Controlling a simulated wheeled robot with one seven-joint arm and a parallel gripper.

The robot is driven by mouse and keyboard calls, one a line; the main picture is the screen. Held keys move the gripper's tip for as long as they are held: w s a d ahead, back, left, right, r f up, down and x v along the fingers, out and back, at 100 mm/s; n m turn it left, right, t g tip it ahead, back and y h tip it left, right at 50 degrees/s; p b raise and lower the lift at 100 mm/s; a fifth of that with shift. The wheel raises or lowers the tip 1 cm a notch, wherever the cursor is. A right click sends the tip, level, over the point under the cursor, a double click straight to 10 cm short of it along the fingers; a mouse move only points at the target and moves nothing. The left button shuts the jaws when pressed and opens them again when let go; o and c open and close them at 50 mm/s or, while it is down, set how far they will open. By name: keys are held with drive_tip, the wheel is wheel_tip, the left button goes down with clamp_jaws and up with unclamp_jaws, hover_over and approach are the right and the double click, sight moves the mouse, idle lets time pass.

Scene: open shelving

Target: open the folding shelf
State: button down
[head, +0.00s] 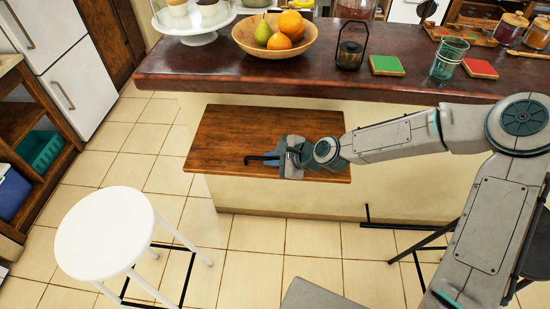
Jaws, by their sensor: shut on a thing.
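The folding shelf (230,128) is a brown wooden board on the pale side of the kitchen island, below the dark countertop. Its broad top face shows, and it seems to stick out from the island. My gripper (277,160) is at the board's front edge, right of its middle. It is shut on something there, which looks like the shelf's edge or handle. A dark bar (257,160) shows just left of the jaws. My gripper and wrist hide part of the board's front and right side.
A round white stool (105,232) stands on the tiled floor at front left. The countertop (200,65) above holds a fruit bowl (250,38), a lantern (350,54) and glasses. A dark stool stands at the right, partly behind my arm. Floor between is clear.

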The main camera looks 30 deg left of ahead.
drive_tip(key=shift+w+a+r, duration=0.2)
drive_tip(key=shift+w+r, duration=0.2)
drive_tip(key=shift+r, duration=0.1)
drive_tip(key=c, duration=1.5)
unclamp_jaws()
drive_tip(key=shift+f, duration=0.15)
drive_tip(key=shift+d+f, duration=0.1)
drive_tip(key=shift+s, duration=0.1)
drive_tip(key=b+v, duration=0.1)
drive_tip(key=v, duration=1.3)
drive_tip(key=shift+s+f, duration=0.1)
drive_tip(key=shift+f, duration=0.05)
